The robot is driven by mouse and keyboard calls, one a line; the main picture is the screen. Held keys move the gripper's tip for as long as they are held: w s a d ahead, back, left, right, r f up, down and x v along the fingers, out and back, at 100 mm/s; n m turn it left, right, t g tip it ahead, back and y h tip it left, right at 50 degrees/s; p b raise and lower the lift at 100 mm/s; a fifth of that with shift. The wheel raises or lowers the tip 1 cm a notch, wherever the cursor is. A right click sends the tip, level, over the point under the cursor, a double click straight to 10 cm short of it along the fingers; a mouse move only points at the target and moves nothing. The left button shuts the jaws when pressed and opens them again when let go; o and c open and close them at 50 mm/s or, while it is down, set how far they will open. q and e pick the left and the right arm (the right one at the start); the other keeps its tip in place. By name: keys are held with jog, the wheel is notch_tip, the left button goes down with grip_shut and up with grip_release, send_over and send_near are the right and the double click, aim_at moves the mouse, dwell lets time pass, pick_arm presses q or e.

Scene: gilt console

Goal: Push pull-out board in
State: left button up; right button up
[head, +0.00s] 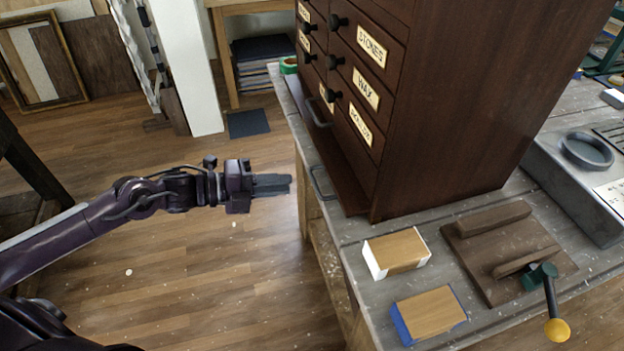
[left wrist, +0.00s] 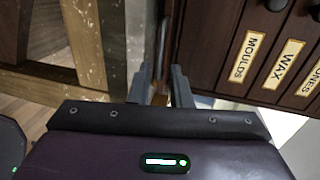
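The pull-out board (head: 341,172) is a dark reddish-brown slab. It sticks out from under the dark wooden drawer cabinet, along the side with the labelled drawers. My left gripper (head: 290,184) is left of the bench edge, pointing at the nearer handle with a small gap. In the left wrist view its fingers (left wrist: 161,72) stand apart, with nothing clearly held. My right gripper is not in view.
The cabinet (head: 462,120) stands on the grey bench (head: 351,232). Two wood-topped blocks (head: 396,251) (head: 430,313) and a brown wooden fixture (head: 505,250) lie on the bench in front of the cabinet. The floor left of the bench is free around my left arm.

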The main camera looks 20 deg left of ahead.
pick_arm(q)
jog(key=x, duration=0.6)
jog(key=shift+w+d+p, duration=0.15)
jog(key=shift+p, duration=0.2)
grip_shut()
